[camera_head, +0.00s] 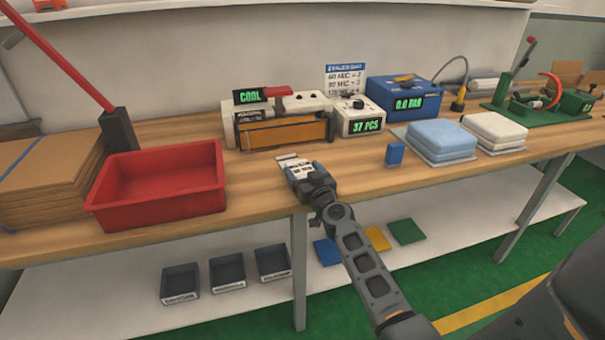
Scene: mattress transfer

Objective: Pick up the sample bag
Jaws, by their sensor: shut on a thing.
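My gripper (299,172) is at the front part of the wooden table, left of the picture's middle, below the sealing machine. It is shut on a small flat pale piece, which I take to be the sample bag (287,158). Only the bag's far edge shows beyond the fingers. The fingers and wrist hide the rest. I cannot tell whether the bag touches the table top or is just above it.
A red tray (160,185) stands left, beside stacked cardboard (45,185). Behind my gripper are an orange-fronted sealer (283,132) and a counter (361,117). A small blue block (395,154) and folded blue (440,139) and white (496,129) pads lie right. Bare table surrounds my gripper.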

